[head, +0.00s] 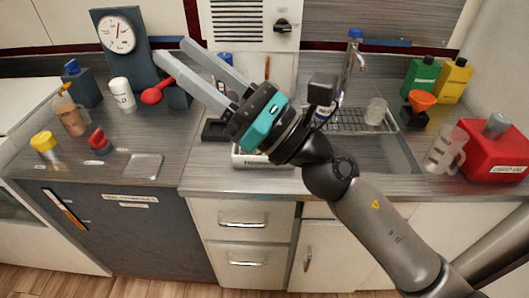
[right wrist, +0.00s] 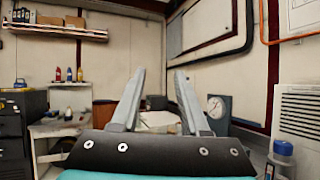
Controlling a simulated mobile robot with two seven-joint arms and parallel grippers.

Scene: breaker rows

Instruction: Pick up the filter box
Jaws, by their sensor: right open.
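My right gripper (head: 173,52) reaches up and left over the counter in the head view, its two grey fingers apart and nothing between them. Its open fingers also show in the right wrist view (right wrist: 160,75), pointing across the room. I cannot pick out a thing that is surely the filter box. A white tray or box with a small front label (head: 262,164) stands at the counter's front edge, mostly hidden behind my right gripper; the label is too small to read. My left gripper is not in view.
A gauge on a dark stand (head: 118,35), a white cup (head: 122,94), and a red-capped item (head: 99,140) are on the left counter (head: 165,185). A sink (head: 375,150), a clear jug (head: 444,150) and a red container (head: 490,150) are at right.

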